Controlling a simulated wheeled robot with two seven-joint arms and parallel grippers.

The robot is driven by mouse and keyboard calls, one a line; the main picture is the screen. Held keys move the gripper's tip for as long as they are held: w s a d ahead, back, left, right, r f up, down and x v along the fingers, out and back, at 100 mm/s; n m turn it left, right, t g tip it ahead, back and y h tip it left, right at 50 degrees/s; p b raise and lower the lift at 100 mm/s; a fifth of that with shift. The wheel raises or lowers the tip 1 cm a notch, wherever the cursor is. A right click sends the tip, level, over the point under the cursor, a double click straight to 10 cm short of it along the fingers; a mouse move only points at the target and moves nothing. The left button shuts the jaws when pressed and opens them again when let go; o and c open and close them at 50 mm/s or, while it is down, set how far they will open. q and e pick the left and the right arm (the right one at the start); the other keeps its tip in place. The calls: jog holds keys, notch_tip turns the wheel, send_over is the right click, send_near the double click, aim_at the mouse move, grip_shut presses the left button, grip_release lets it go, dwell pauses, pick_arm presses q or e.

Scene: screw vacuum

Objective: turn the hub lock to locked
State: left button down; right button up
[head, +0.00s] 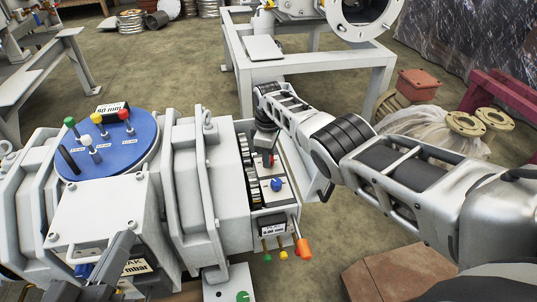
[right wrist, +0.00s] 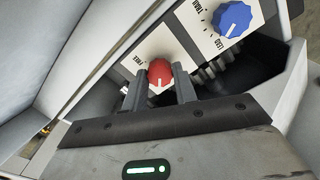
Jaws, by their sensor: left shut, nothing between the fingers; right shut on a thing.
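The hub lock appears to be the red knob (right wrist: 160,73) on a white plate; a label that seems to read FREE lies beside it in the right wrist view. Its white mark points down in that picture. In the head view the red knob (head: 270,161) is mostly hidden under my right gripper (head: 267,154). My right gripper is shut on the knob, one finger on each side, as the right wrist view (right wrist: 159,90) shows. My left gripper (head: 124,246) is shut and empty, over the front left of the grey machine (head: 110,205).
A blue knob (right wrist: 232,18) with LEAD and TRAIL marks sits close to the red knob; it also shows in the head view (head: 277,184). Colored-topped pegs stand on a blue disc (head: 112,150). A white table frame (head: 310,55) is behind.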

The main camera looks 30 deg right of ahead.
jog(key=shift+n, duration=0.6)
pick_arm(q)
jog(key=shift+w+r, duration=0.1)
jog(key=shift+r, duration=0.05)
pick_arm(e)
jog(key=o, duration=1)
pick_arm(q)
jog(key=shift+r, duration=0.1)
pick_arm(e)
jog(key=shift+r, duration=0.1)
jog(key=shift+r+p, duration=0.35)
jog(key=shift+p, duration=0.05)
pick_arm(q)
jog(key=shift+s+a+f+m+g+y+p, duration=0.15)
jog(key=shift+a+f+m+g+y+p, duration=0.4)
jog(key=shift+p, duration=0.95)
jog(key=shift+s+a+f+m+g+y+p, duration=0.1)
jog(key=shift+a+f+g+y+p, duration=0.15)
jog(key=shift+f+g+y+p, duration=0.65)
jog(key=shift+s+a+f+m+g+y+p, duration=0.15)
jog(key=shift+a+f+m+g+y+p, duration=0.45)
jog(key=shift+p, duration=1.45)
pick_arm(e)
jog(key=shift+r, duration=7.5)
